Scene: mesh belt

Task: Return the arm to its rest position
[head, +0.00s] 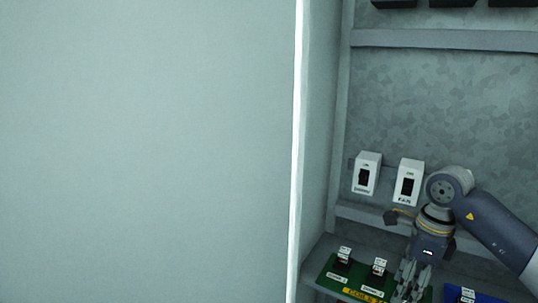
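My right arm comes in from the right edge, and its gripper (410,281) points down over the right part of a green board (322,283). The two fingers are close together, but their tips are near the bottom edge of the picture. I cannot tell whether they are open or shut, and I see no object between them. My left gripper is not in view.
A large pale panel (145,150) fills the left side. Two white switch boxes (367,173) (408,182) are on the metal back wall behind my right arm. Small labelled black switches (342,261) (377,272) stand on the green board. A blue board (455,293) lies at lower right.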

